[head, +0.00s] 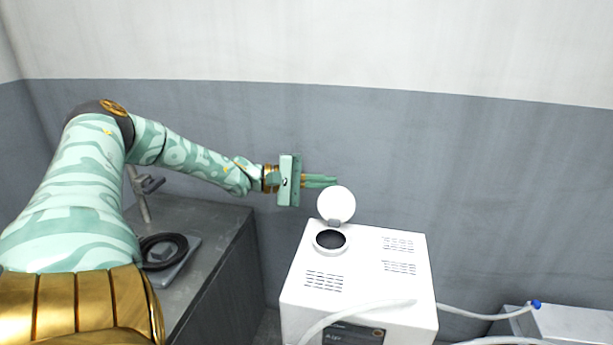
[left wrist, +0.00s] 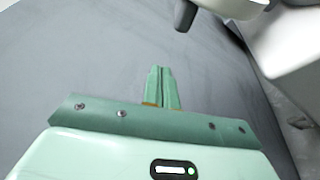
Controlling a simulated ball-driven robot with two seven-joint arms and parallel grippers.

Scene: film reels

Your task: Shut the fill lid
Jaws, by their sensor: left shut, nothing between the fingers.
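The fill lid (head: 337,204) is a round white disc standing open and upright at the back of the fill opening (head: 330,240) on top of a white box-shaped machine (head: 360,275). The opening shows dark inside a white ring. My left gripper (head: 334,181) is shut and empty, with its fingers pointing right, at the upper edge of the lid in the head view. I cannot tell whether it touches the lid. In the left wrist view the shut fingers (left wrist: 162,80) show against the grey wall, with white parts at the upper right. My right gripper is not in view.
A grey bench (head: 215,235) at the left holds a stand (head: 142,195) and a black ring (head: 163,251). A pale hose (head: 350,314) crosses the machine's front. A light metal box (head: 575,323) is at the lower right. The wall (head: 480,170) lies close behind.

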